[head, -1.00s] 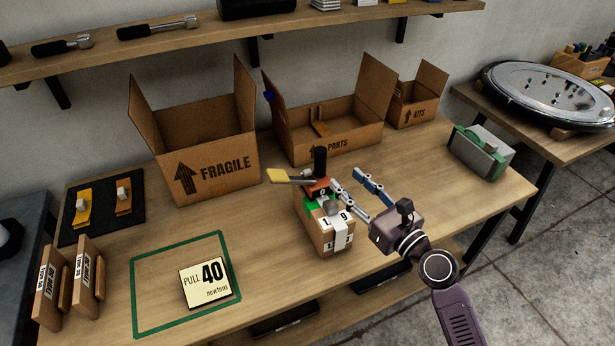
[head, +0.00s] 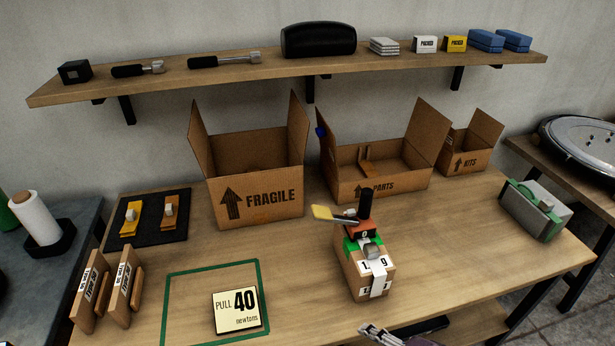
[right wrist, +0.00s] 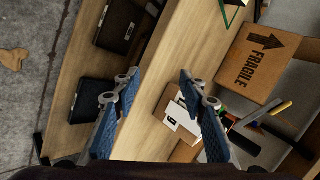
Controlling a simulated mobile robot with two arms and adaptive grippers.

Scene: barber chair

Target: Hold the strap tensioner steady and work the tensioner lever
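The strap tensioner (head: 368,228) sits on top of a small strapped cardboard box (head: 352,278) near the middle of the workbench. It has a dark upright post, a reddish-orange part and a green part. The tensioner lever (head: 325,213), yellow-tipped, sticks out to the left. In the right wrist view the box (right wrist: 178,118) shows partly behind a finger, with the yellow lever tip (right wrist: 282,107) to the right. My right gripper (right wrist: 158,80) is open and empty, apart from the box. In the head view only a bit of it shows at the bottom edge. My left gripper is out of view.
Open FRAGILE (head: 255,200), PARTS (head: 375,186) and KITS (head: 467,160) boxes stand along the back. A PULL 40 newtons card (head: 237,310) lies inside a green outline at front left. A grey-green case (head: 535,210) stands at right. Bench around the strapped box is clear.

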